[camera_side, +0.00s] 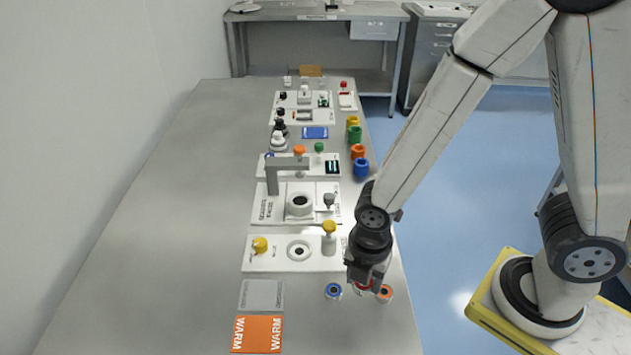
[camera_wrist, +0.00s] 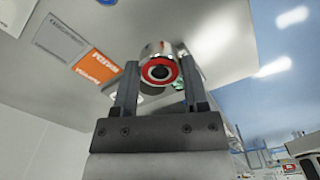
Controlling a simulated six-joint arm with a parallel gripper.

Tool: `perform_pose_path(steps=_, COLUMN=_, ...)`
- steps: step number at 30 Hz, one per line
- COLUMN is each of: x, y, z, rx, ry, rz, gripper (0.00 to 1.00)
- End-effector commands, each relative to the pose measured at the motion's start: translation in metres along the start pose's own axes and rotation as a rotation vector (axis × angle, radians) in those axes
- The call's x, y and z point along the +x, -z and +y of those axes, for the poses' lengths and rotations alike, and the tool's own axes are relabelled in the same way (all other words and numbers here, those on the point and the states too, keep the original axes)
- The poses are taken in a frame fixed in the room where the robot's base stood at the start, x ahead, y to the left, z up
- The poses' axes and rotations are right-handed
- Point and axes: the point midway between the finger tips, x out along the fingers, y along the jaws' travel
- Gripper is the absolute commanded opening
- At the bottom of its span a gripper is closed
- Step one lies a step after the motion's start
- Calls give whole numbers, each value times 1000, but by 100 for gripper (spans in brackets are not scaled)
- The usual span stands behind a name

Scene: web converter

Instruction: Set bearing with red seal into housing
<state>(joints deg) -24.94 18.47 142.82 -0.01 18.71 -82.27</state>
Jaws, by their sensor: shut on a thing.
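The bearing with the red seal (camera_wrist: 160,72) sits between the two fingers of my gripper (camera_wrist: 158,82) in the wrist view, its red ring and dark bore facing the camera. My gripper is shut on it. In the side view my gripper (camera_side: 366,284) is low over the table's right front part, and only a sliver of red (camera_side: 362,289) shows below it. A white ring-shaped seat (camera_side: 299,250), which looks like the housing, is on a white plate to the left of and behind my gripper. The bearing is apart from it.
A blue-ringed bearing (camera_side: 333,291) and an orange-ringed one (camera_side: 385,293) stand either side of my gripper. A yellow-topped post (camera_side: 329,229) and yellow knob (camera_side: 260,245) rise from the plate. Grey (camera_side: 261,295) and orange WARM (camera_side: 257,334) mats lie at front left. The table's left side is clear.

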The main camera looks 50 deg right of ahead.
Motion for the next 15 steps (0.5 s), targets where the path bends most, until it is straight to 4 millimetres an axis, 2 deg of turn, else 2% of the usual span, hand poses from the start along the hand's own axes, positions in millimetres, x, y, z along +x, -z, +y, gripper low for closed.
perform_pose_path(steps=8, x=0, y=-1, z=6, rx=9, ry=-1, rz=0, gripper=0)
perform_pose_path(steps=15, x=2, y=-10, z=37, rx=51, ry=-1, rz=0, gripper=0)
